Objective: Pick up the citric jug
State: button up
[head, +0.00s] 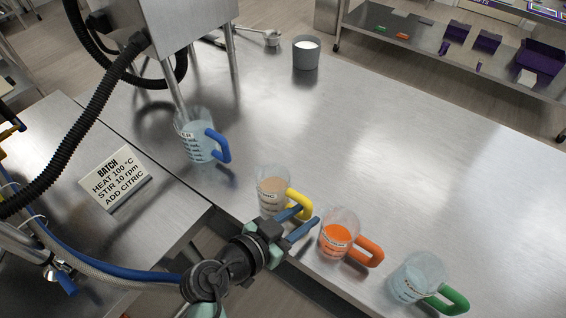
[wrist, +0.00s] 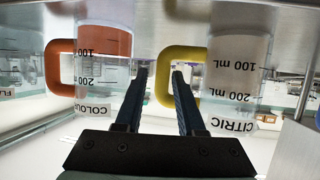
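The citric jug (head: 271,192), clear with a pale tan content and a yellow handle (head: 299,201), stands upright near the table's front edge. In the wrist view, which is upside down, the jug (wrist: 236,75) reads CITRIC and its yellow handle (wrist: 164,80) faces my gripper. My gripper (head: 308,213) is at the handle side, low over the table edge. Its two blue fingers are apart, and in the wrist view the handle's outer bar appears between the fingertips (wrist: 159,72). Whether the fingers touch the handle is not clear.
The colour jug (head: 338,233) with an orange handle is close beside my gripper. A green-handled jug (head: 416,280) stands farther right. A blue-handled jug (head: 197,138) stands under the machine (head: 187,22). A batch sign (head: 115,178) is at left. The table's middle is clear.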

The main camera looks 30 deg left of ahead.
jog(key=shift+w+p, duration=0.3)
jog(key=shift+w, duration=0.35)
jog(key=x, duration=0.4)
jog(key=shift+w+p, duration=0.1)
jog(key=shift+p, duration=0.3)
grip_shut()
dwell(0.6)
